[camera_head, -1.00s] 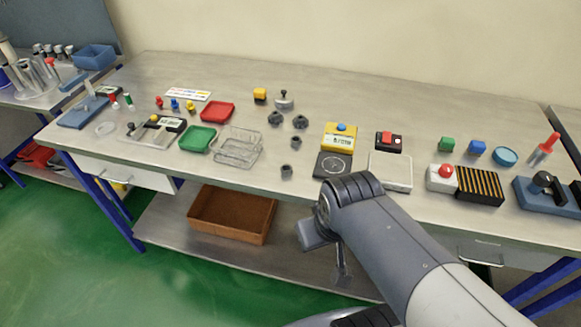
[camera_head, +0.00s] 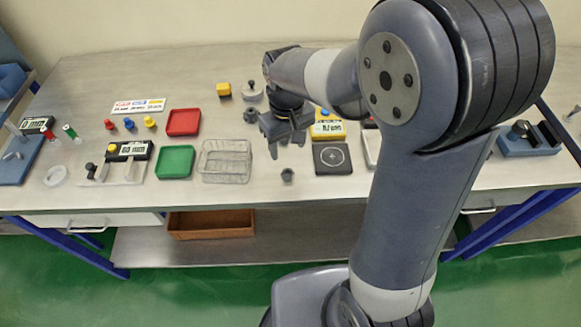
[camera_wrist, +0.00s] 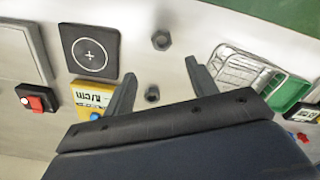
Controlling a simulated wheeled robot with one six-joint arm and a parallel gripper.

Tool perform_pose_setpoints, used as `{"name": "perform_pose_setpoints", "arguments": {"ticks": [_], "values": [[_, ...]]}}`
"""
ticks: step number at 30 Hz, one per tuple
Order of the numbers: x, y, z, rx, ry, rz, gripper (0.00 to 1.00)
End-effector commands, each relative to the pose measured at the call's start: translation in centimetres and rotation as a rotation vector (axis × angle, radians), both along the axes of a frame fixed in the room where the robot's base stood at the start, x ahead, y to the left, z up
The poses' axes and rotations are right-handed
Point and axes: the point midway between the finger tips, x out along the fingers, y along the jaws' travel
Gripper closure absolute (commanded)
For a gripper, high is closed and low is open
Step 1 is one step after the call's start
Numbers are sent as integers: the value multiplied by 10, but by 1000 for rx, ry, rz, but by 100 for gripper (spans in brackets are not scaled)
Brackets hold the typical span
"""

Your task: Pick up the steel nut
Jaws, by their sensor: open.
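One grey hex nut (camera_wrist: 161,40) lies on the bench ahead of my fingertips in the wrist view; it seems to be the small grey piece (camera_head: 287,175) near the bench's front edge in the head view. Another dark grey ringed piece (camera_wrist: 152,93) lies between my fingers in the wrist view, not held. A further grey piece (camera_head: 250,115) shows left of my gripper in the head view. I cannot tell which is the steel nut. My gripper (camera_head: 288,142) is open and empty above the bench; its spread fingers also show in the wrist view (camera_wrist: 159,69). My gripper hides other grey pieces in the head view.
A wire basket (camera_head: 226,164) stands left of the pieces. A black plate with a cross mark (camera_head: 331,157) and a yellow meter (camera_head: 327,130) stand on the right. A yellow block (camera_head: 224,89) and a knobbed weight (camera_head: 252,92) lie behind. Green (camera_head: 175,162) and red (camera_head: 184,122) trays are further left.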

Motion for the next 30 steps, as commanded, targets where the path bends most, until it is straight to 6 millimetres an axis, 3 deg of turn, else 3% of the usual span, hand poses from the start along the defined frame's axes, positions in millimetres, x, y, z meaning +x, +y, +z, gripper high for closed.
{"name": "perform_pose_setpoints", "arguments": {"ticks": [4, 13, 21, 30], "values": [[-1, 0, -25, -1, 5, -1, 45], [-4, 0, -49, -1, 4, 0, 45], [-8, 2, -84, -1, 2, -1, 45], [-8, 2, -91, 0, -1, -1, 45]]}}
